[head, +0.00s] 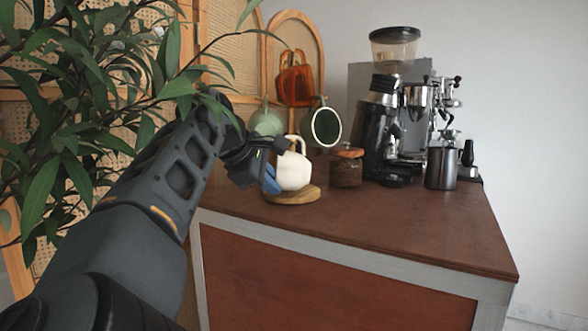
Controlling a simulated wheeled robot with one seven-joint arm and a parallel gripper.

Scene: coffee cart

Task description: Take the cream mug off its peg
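The cream mug (295,172) is in the middle of the head view, just above a round wooden base (305,195). Its looped handle shows at the top. The peg that bears it is hidden, and I cannot tell whether the mug still touches it. My gripper (279,164) is at the mug's left side, with its fingers spread, one near the handle and a blue-padded one lower down. I see no clear grip on the mug; any contact is hard to tell.
Two green mugs (325,127) and an amber mug (296,82) hang above and around the cream one. A lidded brown jar (346,167) stands close right. A grinder (379,130), a coffee machine and a metal cup (440,168) stand farther right. Leaves overhang my arm. The cart's front top is clear.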

